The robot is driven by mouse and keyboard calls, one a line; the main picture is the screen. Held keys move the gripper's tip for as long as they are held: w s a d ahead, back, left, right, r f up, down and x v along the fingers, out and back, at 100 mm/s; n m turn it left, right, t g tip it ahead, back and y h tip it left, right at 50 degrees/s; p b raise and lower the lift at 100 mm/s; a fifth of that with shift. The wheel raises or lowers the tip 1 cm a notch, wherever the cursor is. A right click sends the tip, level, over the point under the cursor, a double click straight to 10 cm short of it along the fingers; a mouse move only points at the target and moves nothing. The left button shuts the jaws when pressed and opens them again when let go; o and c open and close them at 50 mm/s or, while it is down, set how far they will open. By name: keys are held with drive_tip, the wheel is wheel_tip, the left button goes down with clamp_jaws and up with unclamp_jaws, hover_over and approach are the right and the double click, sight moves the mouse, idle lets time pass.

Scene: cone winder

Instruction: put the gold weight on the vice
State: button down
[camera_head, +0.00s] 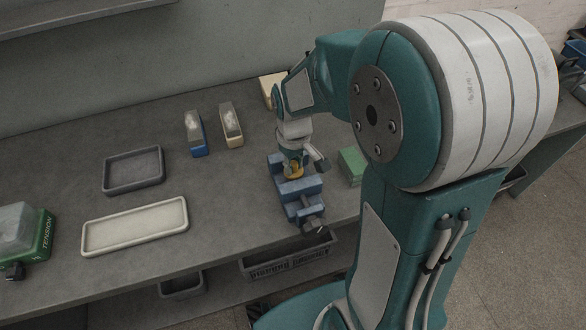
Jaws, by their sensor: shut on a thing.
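The blue vice (303,206) stands on the grey bench near its front edge, right of centre. My gripper (293,163) points down over the vice's back part. It is shut on the gold weight (294,171), of which a small gold-yellow part shows below the fingers. The weight is at the top of the vice's jaws; I cannot tell whether it touches them. My arm rises behind and to the right of the vice, and my gripper hides part of the weight.
A green block (351,166) stands right of the vice. A blue-based block (195,134) and a cream-based block (231,125) stand further back left. A dark tray (133,187), a cream tray (88,246) and a green device (36,236) are left. Bench between is clear.

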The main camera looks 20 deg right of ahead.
drive_tip(key=shift+a+f, duration=0.1)
drive_tip(key=shift+f, duration=1.05)
drive_tip(key=shift+f, duration=0.1)
drive_tip(key=c, duration=0.5)
unclamp_jaws()
drive_tip(key=shift+c, duration=0.2)
